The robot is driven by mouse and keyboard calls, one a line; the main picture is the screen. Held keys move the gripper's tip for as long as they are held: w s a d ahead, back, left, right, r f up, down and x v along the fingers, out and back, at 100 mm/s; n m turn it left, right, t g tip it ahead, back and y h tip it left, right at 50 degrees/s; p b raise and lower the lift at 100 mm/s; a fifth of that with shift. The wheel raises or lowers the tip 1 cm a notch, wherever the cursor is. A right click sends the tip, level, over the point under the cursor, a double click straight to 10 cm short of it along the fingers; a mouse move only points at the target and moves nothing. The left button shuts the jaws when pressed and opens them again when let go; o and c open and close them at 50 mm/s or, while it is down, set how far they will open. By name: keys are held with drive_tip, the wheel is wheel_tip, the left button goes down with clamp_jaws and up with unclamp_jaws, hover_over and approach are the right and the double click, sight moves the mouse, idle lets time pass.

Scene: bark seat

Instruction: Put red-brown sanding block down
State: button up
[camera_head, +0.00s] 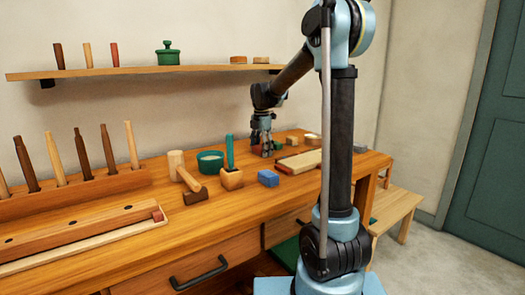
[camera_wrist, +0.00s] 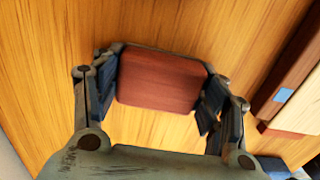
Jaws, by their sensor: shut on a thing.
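The red-brown sanding block (camera_wrist: 160,80) is a flat rectangular block with rounded corners, between the two fingers of my gripper (camera_wrist: 162,85) in the wrist view. The fingers are shut on its left and right sides. Light wood of the bench top shows around it. In the head view my gripper (camera_head: 262,147) points down over the back of the workbench (camera_head: 205,240). The block is mostly hidden there by the fingers, and I cannot tell whether it touches the bench top.
A board-like tray (camera_head: 299,161) lies just right of the gripper, with small blocks (camera_head: 312,139) behind it. A shelf (camera_head: 140,71) runs above.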

sight(261, 146)
drive_tip(key=shift+o, duration=0.3)
drive_tip(key=shift+s+f, duration=0.35)
drive_tip(key=o, duration=1.4)
drive_tip(key=shift+o, duration=1)
drive_tip(key=shift+w+f, duration=0.3)
drive_tip(key=shift+w+a+f, duration=0.1)
drive_tip(key=shift+w+f, duration=0.2)
drive_tip(key=shift+w, duration=0.05)
drive_tip(key=shift+s+r, duration=0.25)
drive_tip(key=shift+r, duration=0.1)
wheel_tip(261, 146, up, 13)
drive_tip(key=shift+r, duration=0.2)
